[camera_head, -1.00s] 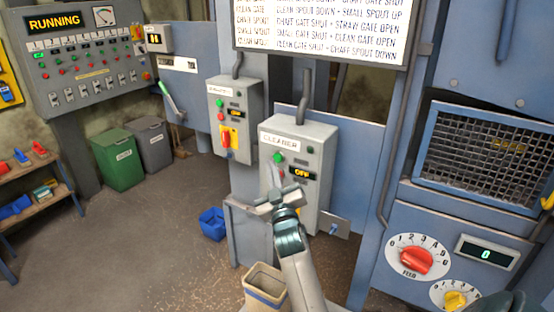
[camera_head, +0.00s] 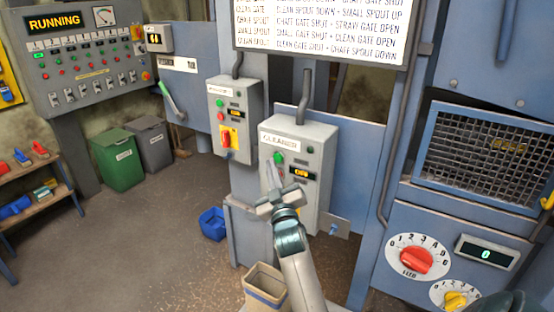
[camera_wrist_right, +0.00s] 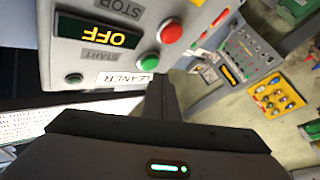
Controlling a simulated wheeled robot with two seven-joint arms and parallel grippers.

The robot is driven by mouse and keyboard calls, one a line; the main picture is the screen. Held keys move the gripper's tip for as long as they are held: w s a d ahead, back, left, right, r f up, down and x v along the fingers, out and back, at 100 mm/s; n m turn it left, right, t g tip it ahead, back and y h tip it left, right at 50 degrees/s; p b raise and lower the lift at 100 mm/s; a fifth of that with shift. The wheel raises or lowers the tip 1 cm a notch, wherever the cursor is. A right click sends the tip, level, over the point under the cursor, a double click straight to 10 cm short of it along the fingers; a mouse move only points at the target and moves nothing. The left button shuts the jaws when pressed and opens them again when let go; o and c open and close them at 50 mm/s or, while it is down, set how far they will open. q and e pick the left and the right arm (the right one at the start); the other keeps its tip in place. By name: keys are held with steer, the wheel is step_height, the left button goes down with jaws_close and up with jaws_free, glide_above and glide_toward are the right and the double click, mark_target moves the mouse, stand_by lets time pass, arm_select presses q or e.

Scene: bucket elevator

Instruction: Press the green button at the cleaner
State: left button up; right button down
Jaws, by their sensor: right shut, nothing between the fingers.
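The cleaner box (camera_head: 315,150) is a grey panel marked CLEANER on a blue post. Its green button (camera_head: 278,158) is near the upper left of its face, beside a display reading OFF. In the right wrist view, the box appears turned over, with the green button (camera_wrist_right: 149,63) marked START and a red button (camera_wrist_right: 171,31) marked STOP. My right gripper (camera_head: 268,170) is shut and empty, its fingertips just below and left of the green button in the head view. In the wrist view the fingers (camera_wrist_right: 162,88) point toward the box near its label; contact cannot be told.
A second grey switch box (camera_head: 234,115) with a red handle is left of the cleaner box. A running control panel (camera_head: 90,65) stands at the far left. A blue machine with a mesh window (camera_head: 485,150) and a red feed dial (camera_head: 416,261) is at the right.

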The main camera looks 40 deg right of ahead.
steer(key=shift+d, duration=0.1)
stand_by(0.3)
steer(key=shift+w+d, duration=0.2)
steer(key=shift+d, duration=0.1)
steer(key=shift+w+d, duration=0.15)
steer(key=shift+d, duration=0.35)
stand_by(1.0)
steer(key=shift+a, duration=0.15)
steer(key=shift+s+a, duration=0.35)
steer(key=shift+a, duration=0.35)
steer(key=shift+a, duration=0.1)
steer(key=shift+s+a+p, duration=0.15)
steer(key=shift+s+a, duration=0.15)
steer(key=shift+a, duration=0.45)
steer(key=shift+s+a+p, duration=0.2)
steer(key=shift+s+a, duration=0.15)
steer(key=shift+a, duration=0.35)
steer(key=shift+s+a+p, duration=0.15)
steer(key=shift+s+a, duration=0.15)
steer(key=shift+a, duration=0.45)
steer(key=shift+f, duration=0.1)
